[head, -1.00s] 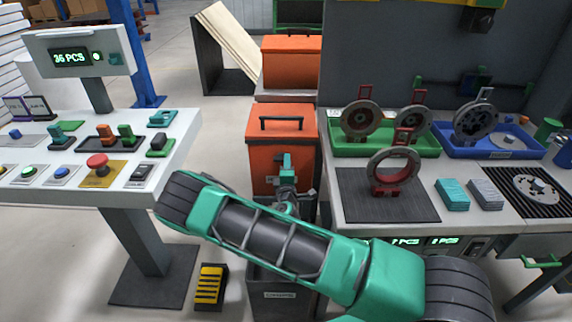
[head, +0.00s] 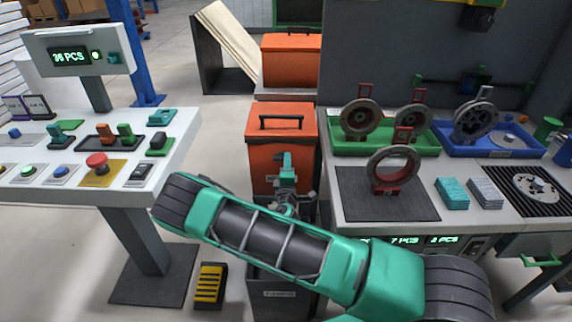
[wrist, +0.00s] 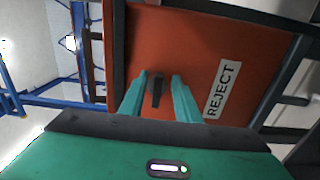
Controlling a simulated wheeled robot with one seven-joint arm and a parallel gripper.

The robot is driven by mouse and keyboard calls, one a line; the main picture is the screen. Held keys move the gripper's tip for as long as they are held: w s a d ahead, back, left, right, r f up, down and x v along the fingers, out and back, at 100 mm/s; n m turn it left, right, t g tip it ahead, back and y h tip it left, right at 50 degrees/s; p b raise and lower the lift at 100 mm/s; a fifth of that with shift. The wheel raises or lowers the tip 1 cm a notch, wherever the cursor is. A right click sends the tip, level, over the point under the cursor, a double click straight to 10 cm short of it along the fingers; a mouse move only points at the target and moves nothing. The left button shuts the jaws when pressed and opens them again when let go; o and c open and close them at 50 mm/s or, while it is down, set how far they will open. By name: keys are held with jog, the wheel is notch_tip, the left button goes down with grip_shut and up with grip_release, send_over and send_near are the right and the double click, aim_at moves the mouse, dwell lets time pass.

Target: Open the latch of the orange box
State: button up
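The near orange box (head: 262,130) has a black handle on its lid and stands between the control desk and the workbench. In the wrist view its orange front (wrist: 190,45) fills the middle and carries a white REJECT label (wrist: 222,90). The dark latch (wrist: 157,90) is a small upright bar on a round base on that front. My gripper (wrist: 159,88) is open, with its two green fingers on either side of the latch; I cannot tell whether they touch it. In the head view my gripper (head: 287,160) is in front of the box, and the latch is hidden.
A second orange box (head: 290,65) stands behind. The control desk (head: 170,140) with buttons is close on the left. The workbench (head: 450,215) on the right holds a green tray (head: 430,143), a blue tray (head: 450,150) and rings. A dark bin (head: 265,278) stands below my arm.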

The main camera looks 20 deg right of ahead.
jog(key=v, duration=0.9)
jog(key=shift+s+a, duration=0.15)
jog(key=shift+s, duration=0.15)
